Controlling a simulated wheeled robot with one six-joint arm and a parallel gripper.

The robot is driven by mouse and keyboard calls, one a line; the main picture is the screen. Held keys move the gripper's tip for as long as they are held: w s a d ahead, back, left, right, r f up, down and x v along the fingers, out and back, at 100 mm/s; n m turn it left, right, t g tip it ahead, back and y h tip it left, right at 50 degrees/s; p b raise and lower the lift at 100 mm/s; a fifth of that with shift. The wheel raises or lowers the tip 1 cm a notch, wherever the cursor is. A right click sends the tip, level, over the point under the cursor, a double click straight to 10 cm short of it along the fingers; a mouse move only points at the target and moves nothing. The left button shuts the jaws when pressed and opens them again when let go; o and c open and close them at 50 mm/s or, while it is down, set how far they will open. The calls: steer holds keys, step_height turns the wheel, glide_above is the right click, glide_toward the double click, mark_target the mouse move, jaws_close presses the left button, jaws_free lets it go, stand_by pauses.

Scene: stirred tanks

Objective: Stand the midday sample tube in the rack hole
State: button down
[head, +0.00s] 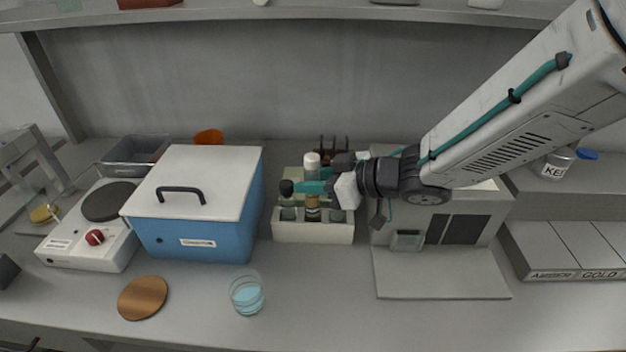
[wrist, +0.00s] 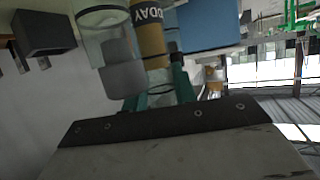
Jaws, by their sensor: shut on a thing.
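The midday sample tube (head: 312,163) is upright at the rack, with a white cap and a dark and amber body. In the wrist view the tube (wrist: 150,42) shows amber with a label reading "DAY". My gripper (head: 311,186) comes in from the right, with teal fingers shut on the tube; the gripper also shows in the wrist view (wrist: 157,84). The cream rack (head: 313,233) is directly below, with other clear vessels in it. The tube's lower end is at the rack's front, and I cannot tell whether it sits in a hole.
A blue box (head: 205,237) with a white lid stands left of the rack. A grey machine (head: 450,235) stands close on the right. A glass beaker (head: 246,293) and a copper disc (head: 142,298) lie in front. A shelf (head: 280,14) runs above.

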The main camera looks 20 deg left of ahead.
steer(key=shift+f, duration=0.1)
steer(key=shift+f, duration=0.4)
steer(key=c, duration=1.1)
jaws_free()
steer(key=shift+r, duration=0.1)
steer(key=v, duration=1.2)
steer(key=shift+r, duration=0.45)
